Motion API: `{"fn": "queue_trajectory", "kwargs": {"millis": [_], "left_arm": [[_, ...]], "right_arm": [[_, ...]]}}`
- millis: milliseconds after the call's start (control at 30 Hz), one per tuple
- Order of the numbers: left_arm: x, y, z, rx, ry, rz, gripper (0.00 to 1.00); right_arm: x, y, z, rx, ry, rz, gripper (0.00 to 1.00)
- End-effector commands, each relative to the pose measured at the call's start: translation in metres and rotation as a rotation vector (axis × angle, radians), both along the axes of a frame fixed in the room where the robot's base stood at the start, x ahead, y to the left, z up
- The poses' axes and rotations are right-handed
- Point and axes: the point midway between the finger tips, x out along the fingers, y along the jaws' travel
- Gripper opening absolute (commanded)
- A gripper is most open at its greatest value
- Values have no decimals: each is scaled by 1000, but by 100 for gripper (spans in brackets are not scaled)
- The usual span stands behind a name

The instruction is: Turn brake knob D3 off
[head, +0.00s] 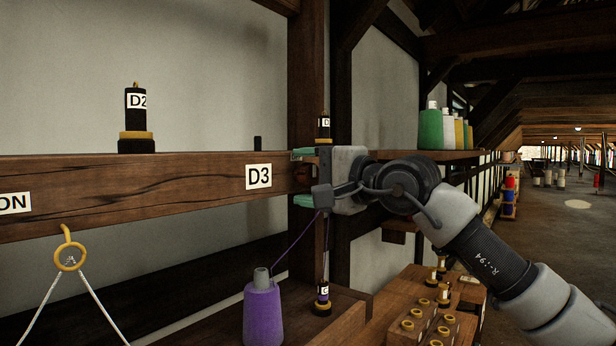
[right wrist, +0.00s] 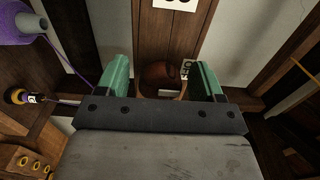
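The D3 label (head: 258,176) is a white plate on the wooden beam (head: 190,185) in the head view. My right gripper (head: 303,178) is at the beam just right of this label, one green finger above the other. In the right wrist view a rounded brown wooden knob (right wrist: 160,74) sits between the two green fingers of the gripper (right wrist: 163,80). Narrow gaps show beside the knob, so the fingers look open around it. A small white plate (right wrist: 187,68) with dark letters, partly hidden, is beside the knob. My left gripper is not in view.
A bobbin marked D2 (head: 136,120) stands on the beam. A purple thread cone (head: 262,310) stands below my right gripper, its thread running up. A wooden block with brass-ringed holes (head: 425,315) is below my right arm. Green and white cones (head: 431,130) stand on a shelf behind.

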Motion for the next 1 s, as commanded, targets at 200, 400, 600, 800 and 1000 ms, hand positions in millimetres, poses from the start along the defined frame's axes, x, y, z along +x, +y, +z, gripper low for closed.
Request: {"fn": "queue_trajectory", "kwargs": {"millis": [200,400,600,800,1000], "left_arm": [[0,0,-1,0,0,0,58],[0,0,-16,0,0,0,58],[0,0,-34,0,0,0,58],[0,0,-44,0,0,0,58],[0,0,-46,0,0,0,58]], "right_arm": [[-1,-1,0,1,0,0,68],[-14,-21,-3,1,-3,-3,68],[-38,-54,-4,2,-2,-3,68],[-57,-79,-2,2,-1,-2,68],[-64,-87,0,1,-1,0,68]]}}
